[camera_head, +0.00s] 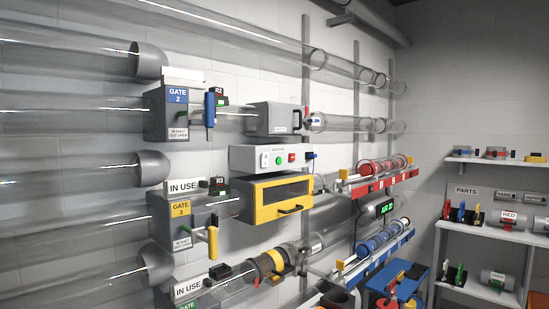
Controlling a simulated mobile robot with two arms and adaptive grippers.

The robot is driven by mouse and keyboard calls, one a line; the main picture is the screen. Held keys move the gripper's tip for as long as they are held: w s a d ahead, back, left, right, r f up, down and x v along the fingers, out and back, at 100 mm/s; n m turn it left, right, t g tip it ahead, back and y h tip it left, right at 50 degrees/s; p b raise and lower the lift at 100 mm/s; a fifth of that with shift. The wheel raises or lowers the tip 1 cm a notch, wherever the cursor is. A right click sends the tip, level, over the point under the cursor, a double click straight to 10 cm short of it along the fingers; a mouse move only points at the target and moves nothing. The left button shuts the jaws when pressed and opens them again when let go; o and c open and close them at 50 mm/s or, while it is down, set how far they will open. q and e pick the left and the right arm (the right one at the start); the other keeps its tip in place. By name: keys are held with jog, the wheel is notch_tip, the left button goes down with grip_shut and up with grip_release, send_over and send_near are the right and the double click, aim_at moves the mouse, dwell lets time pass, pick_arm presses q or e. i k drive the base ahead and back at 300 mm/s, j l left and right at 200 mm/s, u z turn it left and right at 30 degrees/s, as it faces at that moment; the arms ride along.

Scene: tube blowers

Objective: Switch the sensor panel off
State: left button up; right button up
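A white panel box (246,159) is mounted on the wall among the clear tubes, near the middle of the view. I take it to be the sensor panel; its small lettering is too small to read. Its front has a small switch or indicator (265,161) at the left, a green button or light (279,160) and a red button (292,158). A small blue-topped part (311,156) sits at its right end. Whether the panel is on or off is unclear. Neither of my grippers is in view.
A grey box (272,118) is above the panel and a yellow-framed box (262,203) directly below. Gate 2 (168,117) and gate 3 (170,221) are to the left. Racks with red (385,184) and blue (372,262) edges project at right; parts shelves (500,235) stand farther right.

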aim_at(265, 156)
jog(key=i+l+z, duration=0.35)
jog(key=i+z, duration=0.4)
jog(key=i, duration=0.2)
